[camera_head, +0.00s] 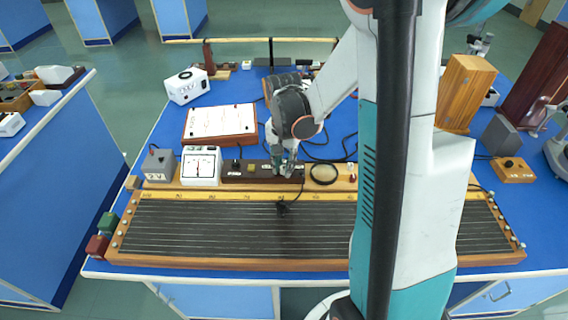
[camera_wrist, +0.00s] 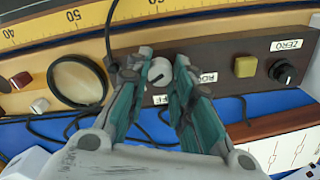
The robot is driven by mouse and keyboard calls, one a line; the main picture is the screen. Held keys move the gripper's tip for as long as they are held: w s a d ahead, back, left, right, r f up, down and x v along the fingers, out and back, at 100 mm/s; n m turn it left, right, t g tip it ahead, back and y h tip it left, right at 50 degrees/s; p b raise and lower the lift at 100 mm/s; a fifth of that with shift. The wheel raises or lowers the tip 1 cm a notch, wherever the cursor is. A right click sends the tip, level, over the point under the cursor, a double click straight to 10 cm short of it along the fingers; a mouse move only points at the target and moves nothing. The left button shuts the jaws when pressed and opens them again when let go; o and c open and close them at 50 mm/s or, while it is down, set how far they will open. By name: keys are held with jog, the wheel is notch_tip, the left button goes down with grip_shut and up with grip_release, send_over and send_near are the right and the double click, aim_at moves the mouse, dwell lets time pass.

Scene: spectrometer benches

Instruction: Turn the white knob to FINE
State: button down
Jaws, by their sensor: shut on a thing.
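The white knob (camera_wrist: 160,73) sits on a dark brown panel (camera_wrist: 215,52), between the two fingers of my gripper (camera_wrist: 161,76) in the wrist view. The fingers are closed in on its sides. A thin dark mark shows on the knob's face, but its exact direction is hard to tell. A partly covered label starting "RO" (camera_wrist: 208,77) is right of the knob, and another partly covered label (camera_wrist: 160,99) is below it. In the head view my gripper (camera_head: 284,170) is down at the brown panel (camera_head: 240,171), and the knob is hidden there.
On the same panel are a yellow button (camera_wrist: 245,67) and a black knob (camera_wrist: 283,72) by a ZERO label (camera_wrist: 286,45). A black ring (camera_wrist: 78,82) is on the wooden strip. A white meter (camera_head: 200,166) stands left of the panel; the wire board (camera_head: 180,225) lies in front. Cables lie behind.

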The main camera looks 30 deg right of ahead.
aim_at(284, 167)
jog(key=c, duration=1.4)
grip_release()
jog(key=shift+o, duration=0.2)
notch_tip(284, 167, up, 12)
